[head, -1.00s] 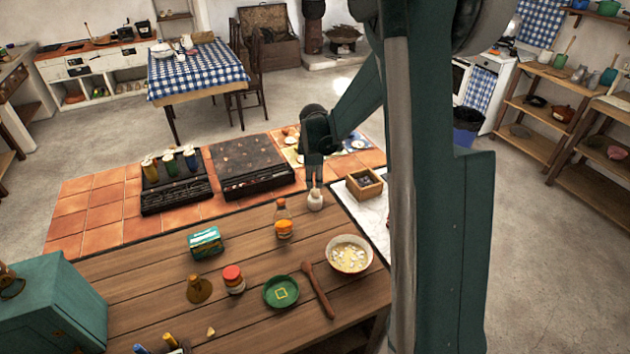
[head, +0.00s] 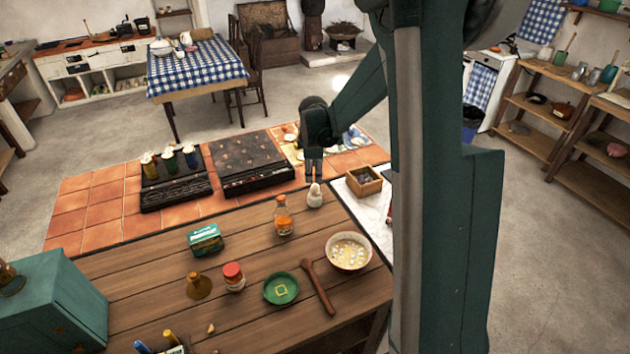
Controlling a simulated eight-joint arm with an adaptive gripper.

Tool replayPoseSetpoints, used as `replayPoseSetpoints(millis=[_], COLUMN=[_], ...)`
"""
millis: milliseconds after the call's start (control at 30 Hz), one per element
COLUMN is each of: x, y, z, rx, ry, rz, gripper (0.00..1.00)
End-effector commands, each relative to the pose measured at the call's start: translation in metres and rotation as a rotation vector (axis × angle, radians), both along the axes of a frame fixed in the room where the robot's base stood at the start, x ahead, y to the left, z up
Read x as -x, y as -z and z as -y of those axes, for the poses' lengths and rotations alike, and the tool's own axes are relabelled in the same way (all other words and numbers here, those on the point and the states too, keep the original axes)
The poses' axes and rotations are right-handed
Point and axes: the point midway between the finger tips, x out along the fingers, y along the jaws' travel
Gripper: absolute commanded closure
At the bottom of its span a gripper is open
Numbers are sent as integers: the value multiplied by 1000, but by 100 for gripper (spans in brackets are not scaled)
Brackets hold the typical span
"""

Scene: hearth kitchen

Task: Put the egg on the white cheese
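My gripper (head: 314,175) points down above the far edge of the wooden counter. It is too small to tell whether its fingers are open or shut. A small whitish rounded object (head: 315,196) is directly below or just behind the fingertips. I cannot tell whether they touch, or whether this object is the egg. I cannot make out a clear egg or a separate white cheese. A bowl (head: 347,265) to the right holds pale yellow contents with white pieces.
An orange-labelled bottle (head: 283,217), a green box (head: 205,239), a red-lidded jar (head: 234,278), a brown cone-shaped object (head: 199,286) and a wooden spoon (head: 318,288) stand or lie on the counter (head: 150,285). A wooden box (head: 364,182) is right of my gripper. A dark stove (head: 250,165) lies behind.

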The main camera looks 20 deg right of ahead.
Motion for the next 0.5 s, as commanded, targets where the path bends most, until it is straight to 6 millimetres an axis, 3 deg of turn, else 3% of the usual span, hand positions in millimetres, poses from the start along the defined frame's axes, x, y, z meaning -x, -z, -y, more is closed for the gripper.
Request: replayPoseSetpoints(millis=[267, 500], x=[12, 38], y=[-20, -56], z=[-10, -27], rx=[-12, -39], ry=[35, 115], rz=[18, 59], gripper=[62, 62])
